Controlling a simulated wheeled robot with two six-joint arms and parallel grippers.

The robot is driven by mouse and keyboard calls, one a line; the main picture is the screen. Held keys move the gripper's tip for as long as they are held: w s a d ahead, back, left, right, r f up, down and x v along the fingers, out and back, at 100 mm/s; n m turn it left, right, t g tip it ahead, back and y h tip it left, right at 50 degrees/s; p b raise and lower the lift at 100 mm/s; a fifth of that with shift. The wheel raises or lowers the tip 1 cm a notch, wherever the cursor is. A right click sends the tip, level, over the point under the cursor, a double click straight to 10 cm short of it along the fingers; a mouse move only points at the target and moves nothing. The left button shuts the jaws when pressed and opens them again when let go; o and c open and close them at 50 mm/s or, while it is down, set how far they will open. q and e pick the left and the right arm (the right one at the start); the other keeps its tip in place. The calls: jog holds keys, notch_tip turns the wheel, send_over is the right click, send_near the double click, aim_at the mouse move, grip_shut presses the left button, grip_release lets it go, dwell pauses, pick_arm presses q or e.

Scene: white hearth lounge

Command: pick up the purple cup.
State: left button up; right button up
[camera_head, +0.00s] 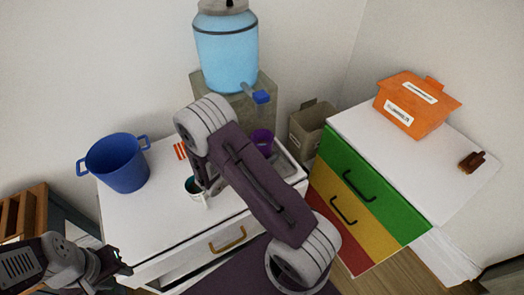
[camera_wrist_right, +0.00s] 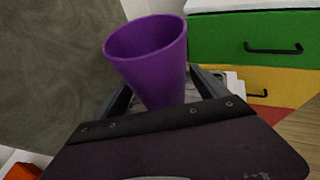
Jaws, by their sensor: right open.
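The purple cup (camera_head: 262,139) stands at the right end of the white cabinet top (camera_head: 150,215), partly hidden behind my right arm in the head view. In the right wrist view the purple cup (camera_wrist_right: 147,55) is large, with its open rim up and its lower part hidden by my gripper. My right gripper (camera_wrist_right: 162,80) is open, with one finger on each side of the cup; I cannot tell whether they touch it. My left gripper (camera_head: 122,264) is low at the left, by the cabinet's front edge, away from the cup; its jaw opening is unclear.
A blue water dispenser (camera_head: 226,50) on a grey block rises behind. A coloured drawer unit (camera_head: 365,205) with an orange box (camera_head: 412,103) stands right.

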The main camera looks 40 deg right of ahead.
jog(key=shift+d+f, duration=0.1)
jog(key=shift+d, duration=0.15)
jog(key=shift+a, duration=0.15)
jog(key=c, duration=0.6)
grip_shut()
